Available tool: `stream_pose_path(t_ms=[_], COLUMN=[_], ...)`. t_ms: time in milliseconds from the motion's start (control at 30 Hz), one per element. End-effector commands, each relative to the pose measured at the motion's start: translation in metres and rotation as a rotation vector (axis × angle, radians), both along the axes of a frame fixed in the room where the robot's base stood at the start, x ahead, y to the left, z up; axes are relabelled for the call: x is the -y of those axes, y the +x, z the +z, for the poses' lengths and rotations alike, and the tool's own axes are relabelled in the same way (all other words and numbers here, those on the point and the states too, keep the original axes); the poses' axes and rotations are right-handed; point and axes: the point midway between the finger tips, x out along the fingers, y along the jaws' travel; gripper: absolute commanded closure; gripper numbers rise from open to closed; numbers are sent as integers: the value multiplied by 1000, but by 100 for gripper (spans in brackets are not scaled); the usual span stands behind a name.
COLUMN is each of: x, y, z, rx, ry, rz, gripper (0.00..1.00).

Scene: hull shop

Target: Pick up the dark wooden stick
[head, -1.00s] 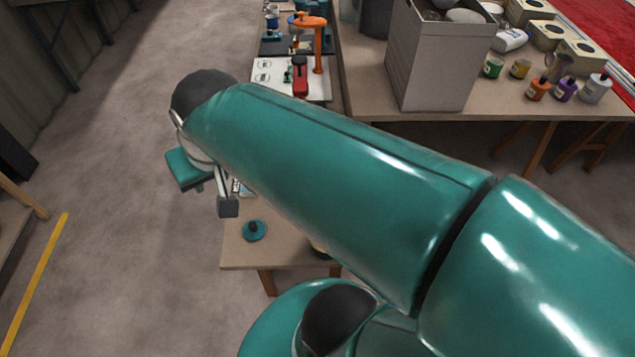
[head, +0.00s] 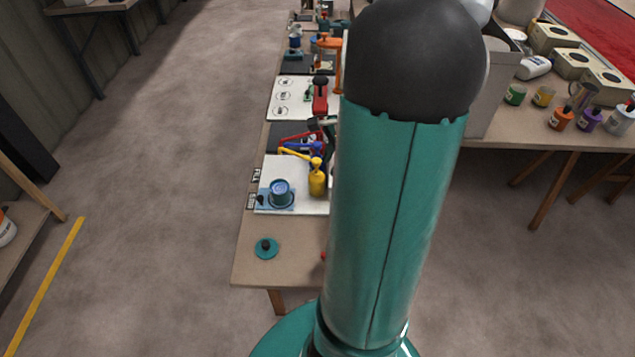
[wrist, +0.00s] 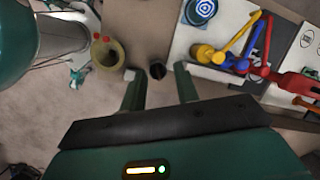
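My gripper (wrist: 156,71) is open in the wrist view, its two green fingers apart with grey tips. A small dark, round-ended piece (wrist: 157,70) shows between the fingertips over the brown tabletop. It looks like the dark stick seen nearly end-on, but its length and wood grain cannot be made out. I see no contact between it and the fingers, and its depth below them is unclear. In the head view my arm hides both gripper and stick.
A yellowish open container (wrist: 108,52) stands left of the fingers. A teal lid (head: 265,247) lies near the table's front edge. Beyond are a blue can (head: 281,192), a yellow bottle (head: 317,180) and a white board (head: 292,97). A grey bin stands on the right table (head: 505,130).

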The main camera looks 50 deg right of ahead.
Motion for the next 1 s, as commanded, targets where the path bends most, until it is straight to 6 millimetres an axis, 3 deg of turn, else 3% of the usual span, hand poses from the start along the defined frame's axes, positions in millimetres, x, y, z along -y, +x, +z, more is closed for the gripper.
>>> stream_pose_path(t_ms=[33,100,300,467,800,1000], x=[21,42,74,73,56,53], y=[-12,-26,-50,-49,-30,-26], z=[-18,-37,-68,-82,-139,-152], rx=[-12,-21,-31,-33,-33,-32], ry=[49,105,196,205,205,201], rz=[-106,-236,-443,-461,-457,-457], gripper=[69,69,69,69,69,69])
